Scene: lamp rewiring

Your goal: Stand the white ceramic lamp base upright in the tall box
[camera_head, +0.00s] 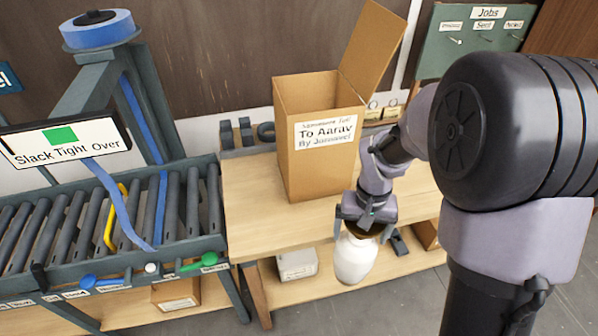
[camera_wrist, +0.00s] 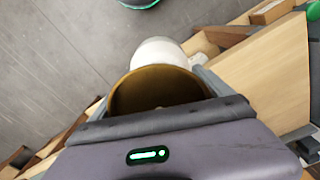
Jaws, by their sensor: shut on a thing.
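The white ceramic lamp base (camera_head: 355,258) hangs upright below my gripper (camera_head: 366,212), in front of the table's front edge. My gripper is shut on its upper part, near the brown-gold top. In the wrist view the base's white side (camera_wrist: 158,52) and its brown-gold open top (camera_wrist: 155,88) show just beyond the gripper body. The fingertips are mostly hidden there. The tall box (camera_head: 310,165) is cardboard and stands on the table, behind and to the left of the gripper. Its flap is raised at the right, and a label faces front. The inside bottom of the box is hidden.
The wooden table (camera_head: 250,205) has bare room left of the box. A roller conveyor (camera_head: 110,215) with a blue strap stands at the left. A lower shelf holds a pale box (camera_head: 297,264). A green jobs board (camera_head: 475,40) stands behind my arm.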

